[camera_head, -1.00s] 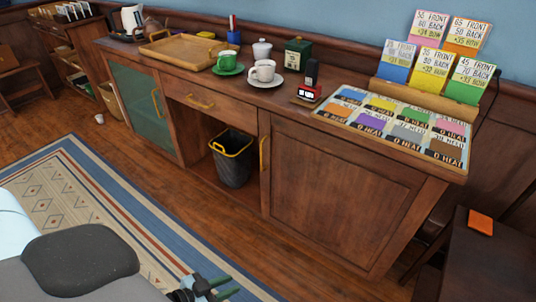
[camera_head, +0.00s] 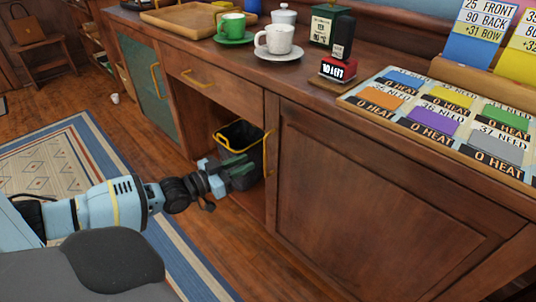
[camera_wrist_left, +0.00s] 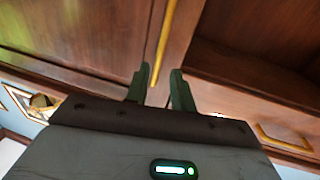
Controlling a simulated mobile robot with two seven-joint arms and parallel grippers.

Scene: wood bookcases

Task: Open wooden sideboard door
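The wooden sideboard door (camera_head: 375,195) is a dark brown framed panel at the right of the sideboard, and it looks shut. Its upright gold handle (camera_head: 267,155) is on the door's left side. My left gripper (camera_head: 244,170) reaches in from the left, in front of the open compartment, close to the handle. In the left wrist view, the green fingers of my left gripper (camera_wrist_left: 160,72) are apart, and the gold handle (camera_wrist_left: 163,45) shows between their tips. I cannot tell whether they touch it. My right gripper is in neither current view.
A black bin (camera_head: 240,138) with a yellow rim stands in the open compartment behind my left gripper. Left of it is a green-panelled door (camera_head: 145,85). Cups, a stamp and a card board (camera_head: 440,112) stand on the sideboard top. The rug (camera_head: 105,165) lies in front.

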